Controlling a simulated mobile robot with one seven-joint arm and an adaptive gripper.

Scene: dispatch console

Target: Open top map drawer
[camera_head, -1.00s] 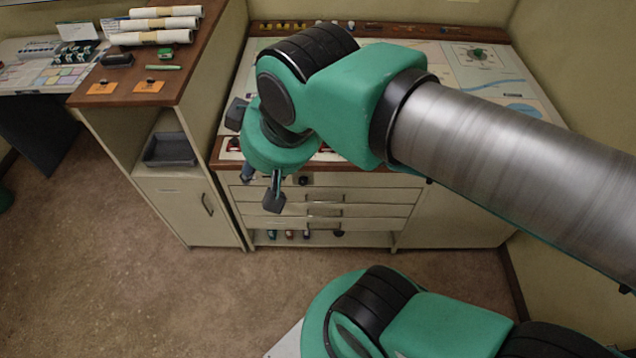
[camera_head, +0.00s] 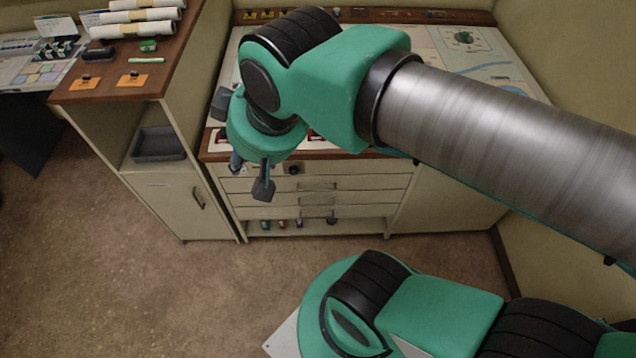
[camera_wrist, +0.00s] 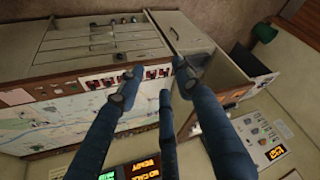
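The top map drawer (camera_head: 350,184) is the uppermost of several flat cream drawers under the map console, with a slim handle (camera_head: 317,184) at its middle. Its front looks flush, so it is shut. The drawer fronts also show at the upper left of the wrist view, where the top drawer (camera_wrist: 85,61) lies nearest the console top. My gripper (camera_head: 243,148) is in front of the console's left end, left of the drawer handle. Its fingers are spread apart with nothing between them, as the wrist view (camera_wrist: 157,82) also shows. My arm hides part of the console top.
A tall cabinet (camera_head: 172,195) with an open shelf and grey tray (camera_head: 158,145) stands at the left. Paper rolls (camera_head: 137,22) lie on its wooden top. An open shelf below the drawers holds small coloured items (camera_head: 283,224). Carpet (camera_head: 110,270) is clear in front.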

